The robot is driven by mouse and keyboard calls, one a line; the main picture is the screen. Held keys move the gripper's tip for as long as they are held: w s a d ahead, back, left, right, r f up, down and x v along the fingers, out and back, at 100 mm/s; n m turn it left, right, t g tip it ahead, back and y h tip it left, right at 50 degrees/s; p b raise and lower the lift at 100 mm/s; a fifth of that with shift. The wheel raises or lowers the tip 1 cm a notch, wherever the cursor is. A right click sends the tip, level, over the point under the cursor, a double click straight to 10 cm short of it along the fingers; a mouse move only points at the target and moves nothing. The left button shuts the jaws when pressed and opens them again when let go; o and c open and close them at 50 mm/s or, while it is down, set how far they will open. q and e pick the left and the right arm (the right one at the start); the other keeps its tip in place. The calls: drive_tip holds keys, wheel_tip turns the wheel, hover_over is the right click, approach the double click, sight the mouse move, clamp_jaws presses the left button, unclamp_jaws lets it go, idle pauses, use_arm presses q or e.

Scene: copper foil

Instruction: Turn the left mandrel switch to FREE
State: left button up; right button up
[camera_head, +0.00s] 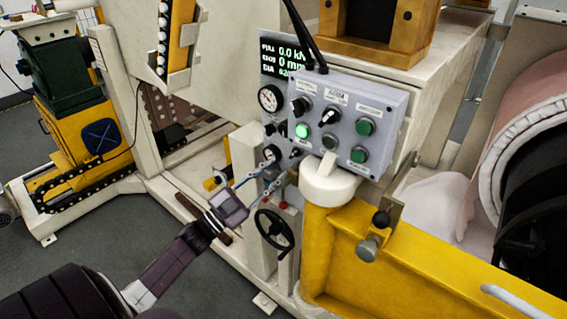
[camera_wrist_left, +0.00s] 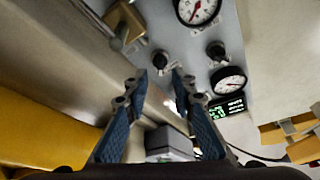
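My left gripper (camera_head: 272,172) is in front of the narrow gauge panel, left of the control box. In the left wrist view its two blue fingers (camera_wrist_left: 160,82) are apart with nothing held. A black knob (camera_wrist_left: 160,60) on the grey panel shows between and just beyond the fingertips; I see no clear contact. A second black knob (camera_wrist_left: 216,50) sits between two gauges. In the head view, small black knobs (camera_head: 269,130) show on the gauge panel. Labels are too small to read, so I cannot tell which knob is the left mandrel switch. My right gripper is not in view.
The grey control box (camera_head: 345,115) carries selector knobs, green buttons and a lit green lamp (camera_head: 302,131). A black handwheel (camera_head: 274,232) stands below the gauge panel. A yellow arm (camera_head: 400,250) extends right. Open floor (camera_head: 190,280) lies at the lower left.

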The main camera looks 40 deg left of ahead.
use_arm(q)
drive_tip(key=v, duration=0.7)
drive_tip(key=shift+w, duration=0.1)
drive_tip(key=s+f+n+g+y, duration=0.2)
drive_tip(key=s+f+g, duration=0.1)
drive_tip(key=f, duration=0.9)
drive_tip(key=s+f+n+g+y, duration=0.2)
drive_tip(key=f+n+y, duration=0.1)
drive_tip(key=f, duration=0.9)
drive_tip(key=s+f+n+g+y, duration=0.2)
drive_tip(key=s+f+g, duration=0.1)
drive_tip(key=f, duration=0.9)
drive_tip(key=s+d+f+n+g, duration=0.1)
drive_tip(key=s+d+f+g, duration=0.3)
drive_tip(key=s+f, duration=0.45)
drive_tip(key=s+d+f+g, duration=0.3)
drive_tip(key=s+d+f, duration=0.3)
drive_tip(key=s+f, duration=0.25)
drive_tip(key=s+d+f+g, duration=0.2)
drive_tip(key=s+d+f, duration=0.1)
drive_tip(key=s, duration=0.5)
drive_tip(key=s+d+f+g+h, duration=0.1)
drive_tip(key=s+d+f+g, duration=0.2)
drive_tip(key=s, duration=0.5)
drive_tip(key=shift+d+f+m, duration=0.3)
drive_tip(key=shift+d+f, duration=0.2)
drive_tip(key=shift+d, duration=0.35)
